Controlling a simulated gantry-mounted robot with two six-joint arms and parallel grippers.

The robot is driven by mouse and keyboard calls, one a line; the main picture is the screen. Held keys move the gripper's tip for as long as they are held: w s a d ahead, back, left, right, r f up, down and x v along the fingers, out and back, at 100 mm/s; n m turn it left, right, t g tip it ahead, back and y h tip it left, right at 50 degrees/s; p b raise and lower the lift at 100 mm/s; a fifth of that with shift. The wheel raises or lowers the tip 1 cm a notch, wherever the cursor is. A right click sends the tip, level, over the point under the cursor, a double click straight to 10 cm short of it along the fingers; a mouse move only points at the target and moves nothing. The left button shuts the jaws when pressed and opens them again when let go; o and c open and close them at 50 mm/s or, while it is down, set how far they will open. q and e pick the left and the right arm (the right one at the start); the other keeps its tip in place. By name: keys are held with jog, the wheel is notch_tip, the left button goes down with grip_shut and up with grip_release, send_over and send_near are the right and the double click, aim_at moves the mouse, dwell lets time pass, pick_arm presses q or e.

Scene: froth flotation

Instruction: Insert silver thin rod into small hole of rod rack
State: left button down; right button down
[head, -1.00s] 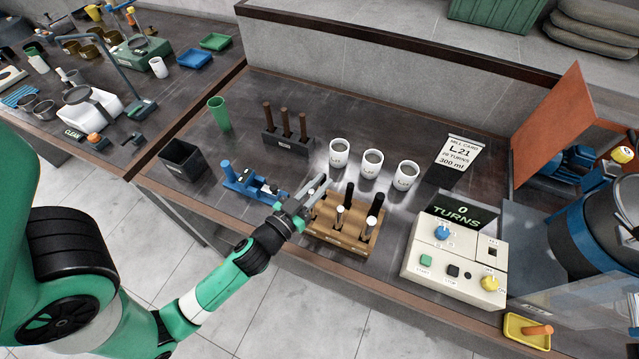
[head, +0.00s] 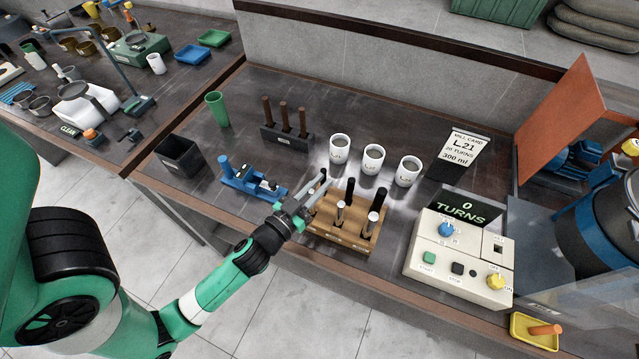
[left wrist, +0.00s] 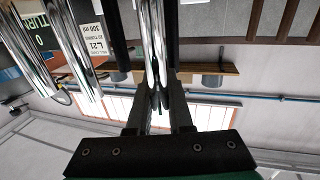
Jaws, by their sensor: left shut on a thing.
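The wooden rod rack (head: 339,240) stands near the bench's front edge in the head view. Black-topped rods (head: 348,189) stand upright in its back part. Two silver rods (head: 340,213) stand in its front part. My left gripper (head: 312,199) is at the rack's left end, close above it. In the left wrist view my left gripper (left wrist: 158,108) is shut on a bright silver rod (left wrist: 153,45). Other silver rods (left wrist: 82,50) show to its left, apart from it. The held rod's lower end and the hole under it are hidden in the head view.
A blue fixture (head: 250,181) lies left of the gripper. White cups (head: 373,160) stand behind the rack, and a dark stand with brown rods (head: 285,140) is farther back. The control box (head: 455,262) is right of the rack, with a narrow clear strip between.

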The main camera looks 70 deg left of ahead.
pick_arm(q)
jog(key=shift+f+b, duration=0.3)
jog(key=shift+f, duration=0.05)
jog(key=c, duration=0.8)
grip_release()
jog(key=shift+r, duration=0.1)
jog(key=shift+c, duration=0.2)
jog(key=shift+o, duration=0.5)
jog(key=b+v, duration=0.6)
jog(key=v, duration=0.5)
jog(key=shift+s+d, duration=0.2)
jog(key=shift+s, duration=0.1)
